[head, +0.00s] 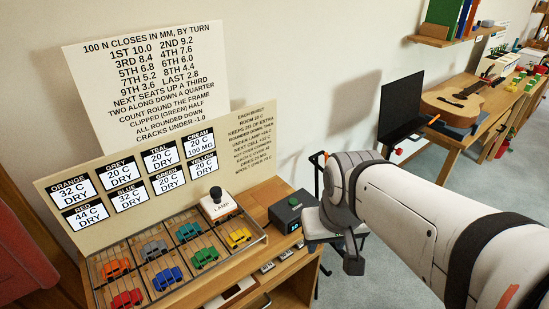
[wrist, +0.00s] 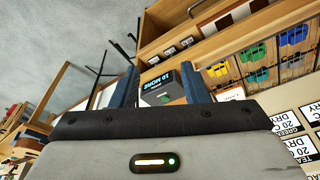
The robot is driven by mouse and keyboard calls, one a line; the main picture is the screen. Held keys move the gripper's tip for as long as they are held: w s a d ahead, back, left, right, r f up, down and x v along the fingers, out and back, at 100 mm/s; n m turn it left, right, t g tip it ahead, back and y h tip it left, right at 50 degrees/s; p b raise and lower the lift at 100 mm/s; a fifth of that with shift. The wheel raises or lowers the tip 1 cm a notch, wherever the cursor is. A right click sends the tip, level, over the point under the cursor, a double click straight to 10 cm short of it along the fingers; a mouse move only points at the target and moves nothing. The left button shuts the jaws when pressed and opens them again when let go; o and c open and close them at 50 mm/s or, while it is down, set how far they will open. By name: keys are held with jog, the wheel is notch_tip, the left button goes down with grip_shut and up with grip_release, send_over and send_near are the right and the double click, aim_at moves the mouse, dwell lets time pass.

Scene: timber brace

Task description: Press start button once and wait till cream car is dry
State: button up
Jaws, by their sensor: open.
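The start box (head: 288,215) is dark, with a green button (head: 293,201) on top and a small lit display. In the wrist view the box (wrist: 160,90) sits between my fingers, its display reading what looks like "10 MORE". My gripper (wrist: 160,82) is open and empty, its two blue fingers either side of the box in that picture; I see no clear contact. The lamp (head: 217,205), white with a black knob, stands over the back right cell of the car frame. The cream car is not visible, apparently hidden beneath it. The cream label (head: 200,142) reads 20 C, 100 MG.
The car frame (head: 128,288) holds several coloured cars on the wooden bench. The other labels, such as orange (head: 73,188), read DRY. Notice boards (head: 150,80) stand behind. A guitar bench (head: 460,105) is at right; grey floor lies between.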

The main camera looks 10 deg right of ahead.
grip_shut()
dwell(0.8)
